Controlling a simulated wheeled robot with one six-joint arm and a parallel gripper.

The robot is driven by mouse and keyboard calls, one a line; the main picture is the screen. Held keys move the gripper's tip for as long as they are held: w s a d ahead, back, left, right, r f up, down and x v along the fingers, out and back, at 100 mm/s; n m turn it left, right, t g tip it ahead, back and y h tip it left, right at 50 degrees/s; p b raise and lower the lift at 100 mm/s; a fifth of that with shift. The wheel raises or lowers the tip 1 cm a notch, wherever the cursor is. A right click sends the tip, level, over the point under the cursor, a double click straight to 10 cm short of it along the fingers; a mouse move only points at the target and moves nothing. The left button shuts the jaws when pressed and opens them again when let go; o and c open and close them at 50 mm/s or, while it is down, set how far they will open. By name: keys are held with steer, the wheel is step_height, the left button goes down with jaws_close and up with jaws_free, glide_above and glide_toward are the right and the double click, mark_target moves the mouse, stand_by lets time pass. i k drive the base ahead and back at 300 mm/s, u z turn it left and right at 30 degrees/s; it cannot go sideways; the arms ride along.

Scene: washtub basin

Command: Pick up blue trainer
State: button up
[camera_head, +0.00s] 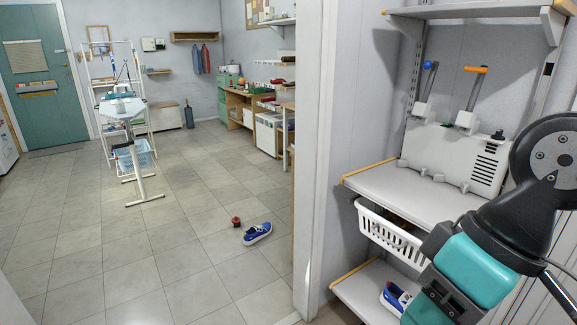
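A blue trainer (257,233) with a pale sole lies on the tiled floor, beyond the doorway edge and near the middle of the view. A second shoe (394,298), blue and white with some red, sits on the low shelf at the lower right, partly hidden by my arm. My arm fills the right edge of the view. The fingers of my gripper do not show, so I cannot see whether it is open or shut.
A small dark red object (236,222) lies beside the floor trainer. A white wall edge (316,150) stands between the floor and the shelves. A white basket (388,236) hangs under the upper shelf (420,195). An ironing board (122,107) stands farther back; open floor lies around it.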

mark_target(255, 233)
steer(key=u, duration=0.75)
steer(key=i, duration=1.7)
steer(key=u, duration=0.8)
steer(key=i, duration=3.8)
steer(key=z, duration=1.2)
steer(key=i, duration=1.05)
steer(key=z, duration=1.55)
steer(key=i, duration=0.6)
steer(key=z, duration=0.2)
